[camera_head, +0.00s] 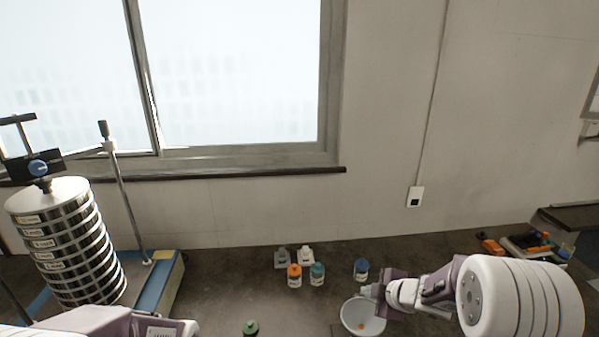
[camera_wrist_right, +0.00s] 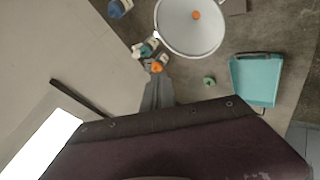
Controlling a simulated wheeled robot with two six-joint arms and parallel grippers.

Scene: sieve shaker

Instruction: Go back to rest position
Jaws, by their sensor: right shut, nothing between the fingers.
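My right gripper (camera_head: 372,291) is at the right of the head view, over the far rim of a white bowl (camera_head: 351,312). In the right wrist view its fingers (camera_wrist_right: 158,85) are together with nothing between them. The bowl (camera_wrist_right: 175,40) lies on the bench and holds a small orange piece (camera_wrist_right: 196,15). Of my left arm only a white and purple link shows at the bottom left of the head view; its gripper is out of sight.
A sieve stack (camera_head: 66,240) on a shaker stands left. The wrist view shows a teal tray (camera_wrist_right: 255,62). Tools (camera_head: 528,246) lie far right.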

